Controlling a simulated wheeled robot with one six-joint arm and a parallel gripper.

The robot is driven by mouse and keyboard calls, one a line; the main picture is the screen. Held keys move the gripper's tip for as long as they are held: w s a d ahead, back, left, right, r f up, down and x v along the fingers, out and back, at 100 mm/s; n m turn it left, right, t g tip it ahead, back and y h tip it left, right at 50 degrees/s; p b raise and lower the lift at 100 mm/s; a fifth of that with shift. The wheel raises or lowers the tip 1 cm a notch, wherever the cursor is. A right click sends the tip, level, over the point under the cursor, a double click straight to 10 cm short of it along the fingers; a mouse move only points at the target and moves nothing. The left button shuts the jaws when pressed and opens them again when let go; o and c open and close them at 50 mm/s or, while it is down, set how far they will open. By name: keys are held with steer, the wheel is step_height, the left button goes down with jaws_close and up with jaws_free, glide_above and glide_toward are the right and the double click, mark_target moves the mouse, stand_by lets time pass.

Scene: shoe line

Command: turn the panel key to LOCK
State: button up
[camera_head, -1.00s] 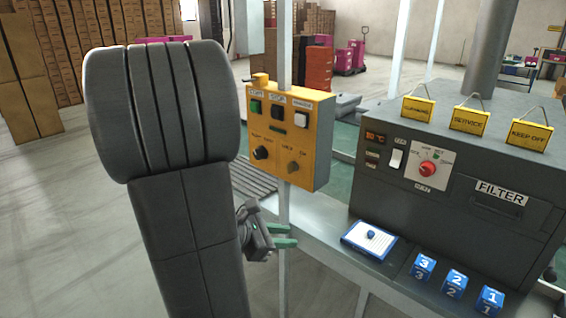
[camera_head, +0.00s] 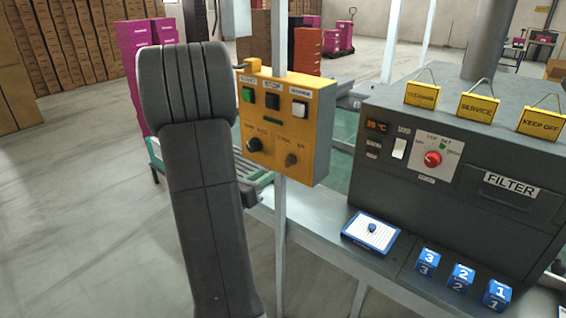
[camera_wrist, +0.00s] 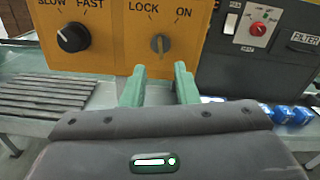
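The yellow control panel (camera_head: 315,130) stands on a post in the middle of the head view. Its grey key (camera_head: 291,160) is low on the right of the panel face. In the wrist view the key (camera_wrist: 160,44) sits below and between the LOCK and ON labels. Its handle looks roughly upright; I cannot tell exactly which mark it points to. My gripper (camera_wrist: 159,78) has two green fingers, open and empty, aimed at the panel just below the key, one to each side, apart from it. In the head view my arm hides most of the gripper.
A black SLOW/FAST knob (camera_wrist: 73,37) is left of the key. Green, black and white buttons line the panel top. A dark filter machine (camera_head: 465,215) with a red knob (camera_head: 432,159) stands right. A notepad (camera_head: 371,233) and blue numbered blocks (camera_head: 462,276) lie before it.

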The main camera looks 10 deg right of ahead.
mark_target(288, 162)
steer(key=p+x, duration=0.1)
steer(key=x, duration=0.7)
steer(key=shift+w+d, duration=0.2)
steer(key=shift+d, duration=0.15)
jaws_close()
